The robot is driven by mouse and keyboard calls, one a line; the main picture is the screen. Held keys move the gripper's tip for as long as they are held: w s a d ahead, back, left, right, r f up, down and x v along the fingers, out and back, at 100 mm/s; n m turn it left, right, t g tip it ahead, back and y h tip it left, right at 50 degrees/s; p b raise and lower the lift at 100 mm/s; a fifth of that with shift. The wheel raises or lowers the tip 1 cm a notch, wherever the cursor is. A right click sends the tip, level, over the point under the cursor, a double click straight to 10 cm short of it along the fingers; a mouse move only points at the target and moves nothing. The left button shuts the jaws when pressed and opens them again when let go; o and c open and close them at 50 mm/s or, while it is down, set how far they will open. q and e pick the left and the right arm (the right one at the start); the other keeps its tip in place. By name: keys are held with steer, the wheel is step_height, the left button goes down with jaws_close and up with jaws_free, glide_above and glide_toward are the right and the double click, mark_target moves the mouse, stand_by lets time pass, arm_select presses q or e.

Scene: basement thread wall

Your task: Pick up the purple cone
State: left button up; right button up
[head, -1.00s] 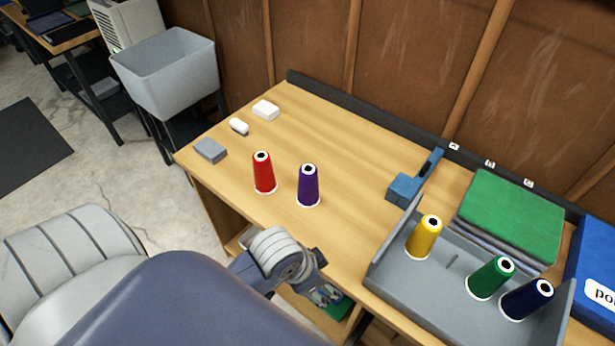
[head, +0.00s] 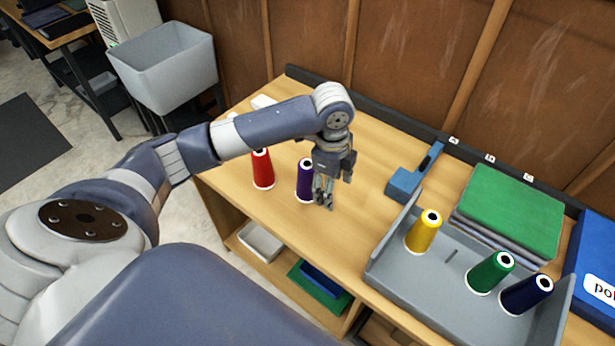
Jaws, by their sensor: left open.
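The purple cone (head: 304,179) stands upright on the wooden table, just right of a red cone (head: 262,170). My left gripper (head: 325,203) points down at the purple cone's right side, with its fingers overlapping that cone's right edge in the picture. It is open and holds nothing that I can see. I cannot tell whether a finger touches the cone. My right gripper is not in view.
A grey tray (head: 400,282) at the right holds yellow (head: 423,235), green (head: 489,274) and dark blue (head: 526,296) cones. A blue tool (head: 404,185) lies behind it, beside a green folded stack (head: 512,212). The tabletop between tool and gripper is clear.

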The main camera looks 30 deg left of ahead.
mark_target(306, 172)
arm_select(q)
steer(key=w+a+r, duration=0.3)
steer(key=a+r, duration=0.5)
steer(key=a, duration=0.1)
step_height(306, 172, down, 11)
steer(key=p, duration=0.2)
steer(key=shift+a+m+g+y, duration=0.15)
steer(key=shift+m+g+y, duration=0.15)
steer(key=shift+r, duration=0.1)
jaws_close()
